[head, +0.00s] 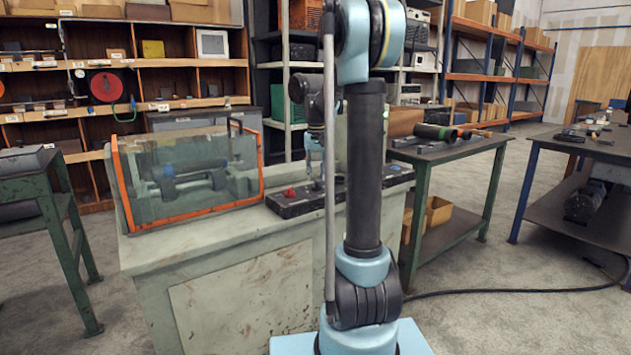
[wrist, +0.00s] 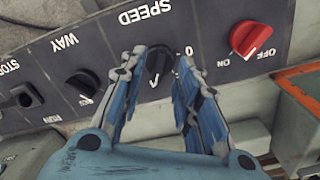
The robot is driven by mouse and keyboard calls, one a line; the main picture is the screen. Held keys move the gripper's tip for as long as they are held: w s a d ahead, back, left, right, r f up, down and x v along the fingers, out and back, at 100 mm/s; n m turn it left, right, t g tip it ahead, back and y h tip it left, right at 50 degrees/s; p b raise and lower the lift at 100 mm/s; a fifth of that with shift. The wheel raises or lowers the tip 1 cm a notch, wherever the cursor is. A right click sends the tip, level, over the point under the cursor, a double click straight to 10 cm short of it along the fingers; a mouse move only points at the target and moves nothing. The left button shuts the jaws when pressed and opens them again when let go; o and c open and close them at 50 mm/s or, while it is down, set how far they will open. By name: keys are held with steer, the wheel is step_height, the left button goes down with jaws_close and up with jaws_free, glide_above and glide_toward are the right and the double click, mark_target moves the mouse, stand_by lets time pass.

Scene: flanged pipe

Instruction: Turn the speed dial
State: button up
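The black speed dial (wrist: 159,61) sits under the upside-down SPEED label on a dark control panel (wrist: 212,22), with a 0 mark beside it. In the wrist view my gripper (wrist: 161,66) has one finger on each side of the dial, with narrow gaps visible; contact cannot be made out. The fingers are spread and hold nothing. In the head view the panel (head: 290,208) lies on the bench top, and my gripper (head: 318,178) is over it, partly hidden by my arm. The dial cannot be made out there.
A red OFF/ON knob (wrist: 250,39) is right of the dial; the black WAY knob (wrist: 82,84) and STOP/RUN switch (wrist: 25,96) are to its left. A clear orange-edged guard (head: 190,175) stands on the bench (head: 220,245) beside the panel.

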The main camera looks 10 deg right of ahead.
mark_target(316, 182)
step_height(316, 182, up, 10)
steer(key=shift+f, duration=0.25)
stand_by(0.4)
steer(key=s+f, duration=0.2)
steer(key=s, duration=1)
steer(key=s+f+t, duration=0.1)
steer(key=s+f, duration=0.9)
steer(key=s, duration=0.3)
steer(key=s+f+n+t, duration=0.1)
steer(key=s+f, duration=1)
steer(key=s, duration=0.2)
steer(key=shift+s, duration=0.4)
